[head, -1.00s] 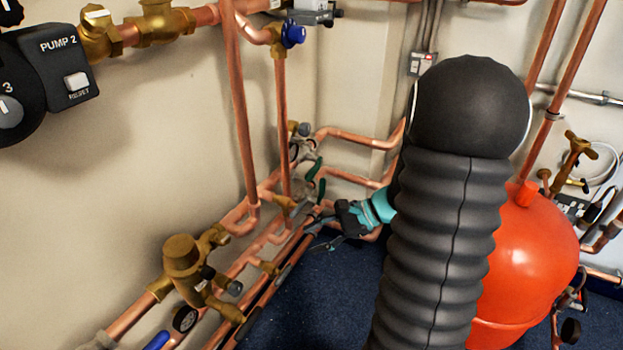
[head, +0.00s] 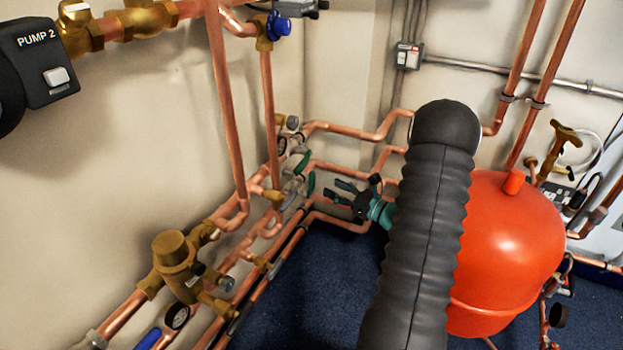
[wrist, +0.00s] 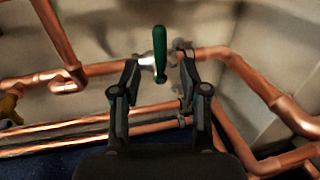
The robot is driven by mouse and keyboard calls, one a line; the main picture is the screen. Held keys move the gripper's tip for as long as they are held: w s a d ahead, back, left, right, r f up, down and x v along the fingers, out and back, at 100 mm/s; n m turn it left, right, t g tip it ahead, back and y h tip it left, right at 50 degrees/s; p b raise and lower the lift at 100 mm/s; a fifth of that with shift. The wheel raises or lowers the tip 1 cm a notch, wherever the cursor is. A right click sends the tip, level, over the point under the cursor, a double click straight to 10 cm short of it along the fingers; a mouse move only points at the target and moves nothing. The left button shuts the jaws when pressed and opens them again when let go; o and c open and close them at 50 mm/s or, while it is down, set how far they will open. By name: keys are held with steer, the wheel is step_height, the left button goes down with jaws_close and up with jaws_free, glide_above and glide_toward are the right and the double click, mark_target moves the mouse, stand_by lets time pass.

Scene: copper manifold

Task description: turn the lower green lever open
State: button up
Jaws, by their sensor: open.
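The lower green lever (head: 311,184) is on a valve of the copper pipes by the wall, below an upper green lever (head: 303,162). My gripper (head: 334,191) is open and empty, to the right of the lower lever, with its fingers pointing left toward it. A gap shows between the fingertips and the lever.
Copper pipes (wrist: 60,138) run below and right of the fingers. A red tank (head: 510,250) stands right of my arm. Blue floor (head: 310,290) is free below the gripper.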

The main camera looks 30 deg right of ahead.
mark_target(314, 180)
steer(key=x, duration=0.9)
jaws_close()
steer(key=shift+a, duration=0.1)
